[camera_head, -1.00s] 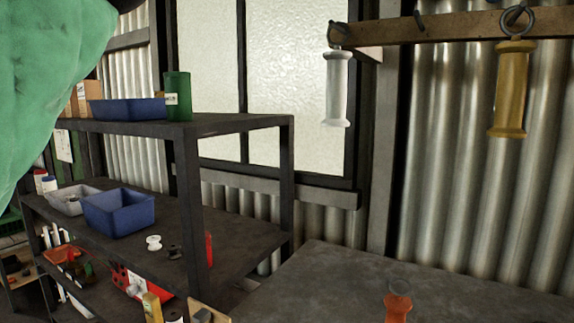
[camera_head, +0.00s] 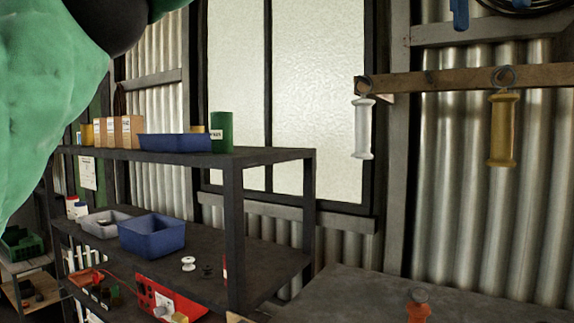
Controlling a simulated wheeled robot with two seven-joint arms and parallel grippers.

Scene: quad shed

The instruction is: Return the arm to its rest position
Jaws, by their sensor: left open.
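A large green padded part of my left arm (camera_head: 50,100) fills the upper left, close to the camera. A dark rounded joint of it (camera_head: 112,22) shows at the top edge. I see no fingertips of my left gripper. My right arm and gripper are not in the picture. A white handle (camera_head: 363,128) and a yellow handle (camera_head: 502,128) hang by rings from a wooden rail (camera_head: 450,80). An orange handle (camera_head: 418,308) stands on the bench, its lower part cut by the bottom edge.
A dark shelf unit (camera_head: 232,155) stands left of centre. It carries blue bins (camera_head: 152,236), a green can (camera_head: 222,132), cardboard boxes (camera_head: 125,131) and a white spool (camera_head: 188,263). A red box (camera_head: 160,297) sits lower down. The grey bench top (camera_head: 350,295) beside it looks mostly clear.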

